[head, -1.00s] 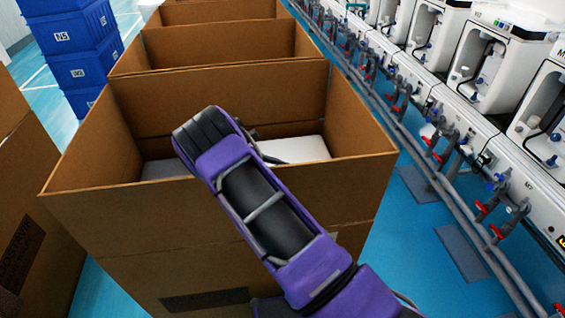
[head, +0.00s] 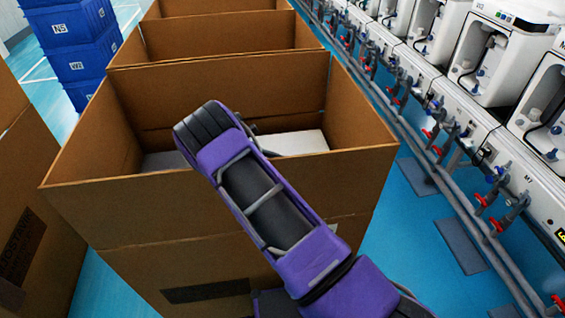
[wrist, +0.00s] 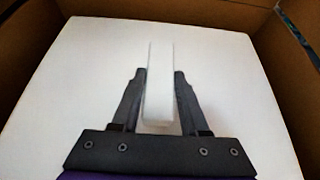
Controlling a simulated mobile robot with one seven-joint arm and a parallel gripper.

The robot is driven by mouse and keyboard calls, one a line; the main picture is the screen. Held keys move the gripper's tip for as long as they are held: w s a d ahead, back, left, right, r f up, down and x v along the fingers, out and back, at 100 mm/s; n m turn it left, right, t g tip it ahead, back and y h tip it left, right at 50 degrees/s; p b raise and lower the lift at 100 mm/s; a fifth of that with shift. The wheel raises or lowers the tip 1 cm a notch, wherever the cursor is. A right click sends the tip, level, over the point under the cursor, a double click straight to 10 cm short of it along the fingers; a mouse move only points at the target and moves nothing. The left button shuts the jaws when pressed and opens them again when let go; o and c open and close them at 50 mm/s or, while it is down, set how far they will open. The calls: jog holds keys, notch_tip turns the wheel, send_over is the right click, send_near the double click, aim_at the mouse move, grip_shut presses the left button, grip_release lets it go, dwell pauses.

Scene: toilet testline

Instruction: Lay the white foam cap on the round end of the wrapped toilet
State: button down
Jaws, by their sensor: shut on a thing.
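My gripper (wrist: 160,78) is shut on a narrow upright white piece (wrist: 160,95) in the wrist view. This piece stands over a broad, flat white foam surface (wrist: 90,75) that nearly fills that view; I cannot tell whether the two are one part, the foam cap. In the head view my arm reaches into the nearest open cardboard box (head: 215,195), and its fingers are hidden. White foam shows inside the box on the right of my arm (head: 298,143) and as a greyer strip on the left. The wrapped toilet cannot be made out in either view.
More open cardboard boxes (head: 215,45) stand in a row behind. Another box (head: 30,205) is at the left edge. Blue crates (head: 72,38) are stacked at the back left. A test line with pipes and red valves (head: 480,200) runs along the right. Blue floor lies between.

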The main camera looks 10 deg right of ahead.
jog(key=shift+a+f, duration=0.1)
jog(key=shift+f, duration=0.15)
jog(key=shift+c, duration=1.7)
grip_release()
